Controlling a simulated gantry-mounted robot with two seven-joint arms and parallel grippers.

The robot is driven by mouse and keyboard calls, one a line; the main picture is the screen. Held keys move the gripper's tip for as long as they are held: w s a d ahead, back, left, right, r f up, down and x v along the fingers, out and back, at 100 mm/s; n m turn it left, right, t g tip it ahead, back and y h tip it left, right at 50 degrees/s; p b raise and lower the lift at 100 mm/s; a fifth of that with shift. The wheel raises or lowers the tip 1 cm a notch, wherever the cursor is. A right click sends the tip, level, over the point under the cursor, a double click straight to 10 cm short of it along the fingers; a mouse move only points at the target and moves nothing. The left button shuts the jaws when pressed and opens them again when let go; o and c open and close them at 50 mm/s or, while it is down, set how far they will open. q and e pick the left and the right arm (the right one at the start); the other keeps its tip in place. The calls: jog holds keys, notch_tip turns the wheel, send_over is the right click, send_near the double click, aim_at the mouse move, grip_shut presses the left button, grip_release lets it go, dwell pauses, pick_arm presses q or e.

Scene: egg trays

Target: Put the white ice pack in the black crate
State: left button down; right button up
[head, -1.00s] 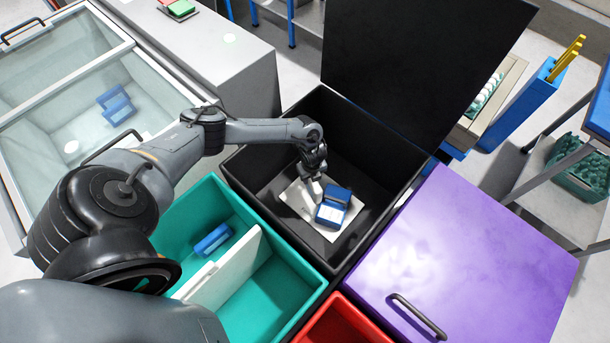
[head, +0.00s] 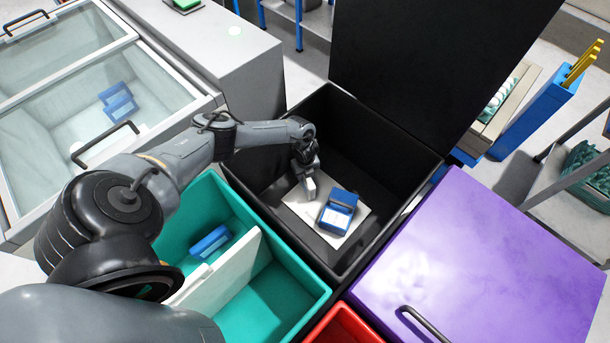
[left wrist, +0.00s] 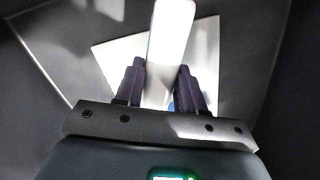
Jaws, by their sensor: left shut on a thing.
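The black crate (head: 392,150) stands open in the middle of the head view. My left gripper (head: 307,178) reaches down inside it and is shut on the white ice pack (head: 309,190), which looks small and partly hidden there. In the left wrist view the ice pack (left wrist: 170,40) is a long white slab between the dark fingers (left wrist: 161,82), over a white sheet (left wrist: 122,55). In the head view this sheet (head: 297,207) lies on the crate floor with a blue-and-white pack (head: 338,212) on it, just right of my gripper. Whether the ice pack touches the sheet I cannot tell. My right gripper is not in view.
The crate's black lid (head: 430,60) stands raised behind it. A teal crate (head: 300,262) with a white divider and a blue pack (head: 210,241) is at front left. A purple lid (head: 480,270) is at right, a red crate (head: 343,328) in front. A glass-topped freezer (head: 60,110) is at left.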

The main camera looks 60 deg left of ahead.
pick_arm(q)
jog(key=shift+f, duration=0.1)
jog(key=shift+f+b, duration=0.4)
jog(key=shift+f, duration=0.15)
jog(key=c, duration=0.7)
grip_release()
jog(key=shift+r, duration=0.1)
jog(key=shift+r, duration=0.1)
jog(key=shift+r+p, duration=0.3)
jog(key=shift+p, duration=0.1)
jog(key=r+p, duration=0.2)
jog(key=r, duration=0.2)
jog(key=r+p, duration=0.2)
jog(key=r, duration=0.2)
jog(key=d+r+p, duration=0.1)
jog(key=r+p, duration=0.1)
jog(key=r, duration=0.2)
jog(key=shift+s+r, duration=0.1)
jog(key=shift+s, duration=0.1)
